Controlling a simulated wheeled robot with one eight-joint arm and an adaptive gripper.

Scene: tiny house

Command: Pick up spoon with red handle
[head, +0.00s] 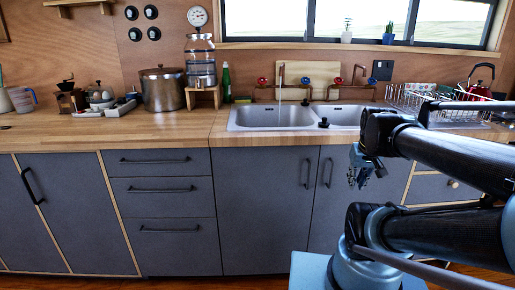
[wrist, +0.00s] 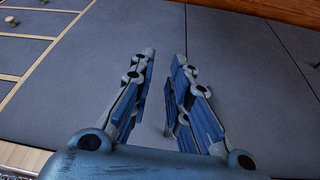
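I cannot make out a spoon with a red handle in either view. My gripper (head: 358,168) is in front of the grey cabinet doors under the sink, below the counter edge, in the head view. In the wrist view my gripper (wrist: 164,58) has its two blue-padded fingers apart, with nothing between them but the grey cabinet front behind.
The wooden counter (head: 120,132) holds a double sink (head: 268,117), a large steel pot (head: 162,90), a glass dispenser (head: 200,60) and a green bottle (head: 226,82). A wire dish rack (head: 425,98) and red kettle (head: 478,90) stand at the right, partly behind my arm.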

